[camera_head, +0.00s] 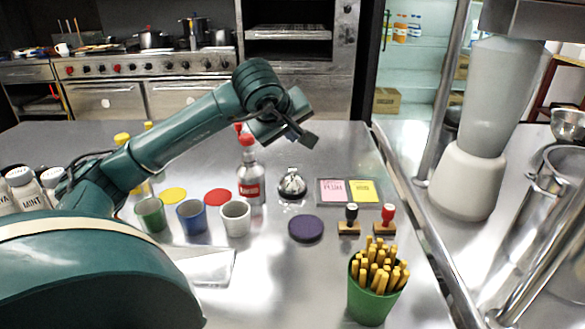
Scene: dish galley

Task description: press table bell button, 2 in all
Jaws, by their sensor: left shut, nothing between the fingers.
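A silver table bell (292,185) on a dark base stands on the steel table, right of a red-labelled bottle. It is the only bell I see. My left arm reaches in from the left. My left gripper (308,139) is shut and empty, up in the air above and slightly right of the bell in the picture. I see a gap between the fingertips and the bell. The bell's button is too small to make out clearly. My right gripper is not in view.
The red-labelled bottle (250,178) stands close left of the bell. A tray with pink and yellow notes (349,202) lies to its right. Green, blue and white cups (235,218), a purple disc (305,229), two stamps and a green cup of yellow sticks (368,300) stand nearer.

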